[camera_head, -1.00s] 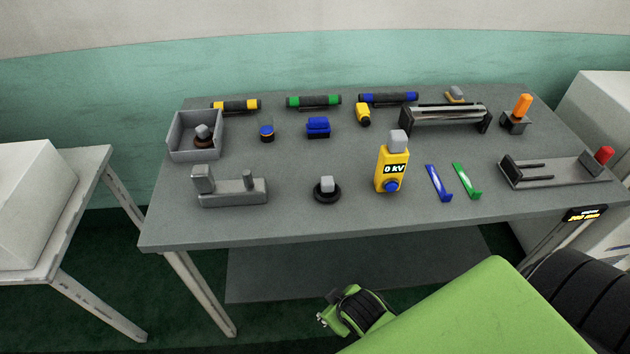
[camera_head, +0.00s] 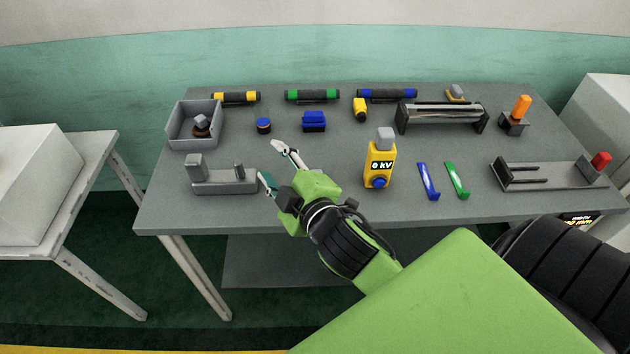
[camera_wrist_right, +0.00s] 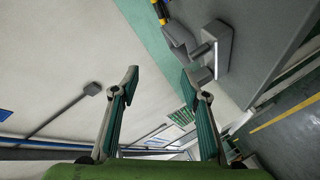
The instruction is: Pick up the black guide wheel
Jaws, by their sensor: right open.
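The black guide wheel, a black disc with a grey knob seen near the table's front edge a second ago, is now hidden behind my right gripper and wrist in the head view. My right gripper (camera_head: 272,163) is open and empty over the front left of the table, its fingers pointing up-left past the spot where the wheel was. In the right wrist view the two fingers (camera_wrist_right: 160,80) are spread apart with nothing between them, and I cannot make out the wheel there. My left gripper is not in view.
A grey two-post block (camera_head: 225,181) stands close left of my right gripper. A yellow "0 kV" meter (camera_head: 380,165) stands to its right, with blue (camera_head: 428,182) and green (camera_head: 456,180) strips beyond. A grey bin (camera_head: 179,139) holds a dark part with a grey knob.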

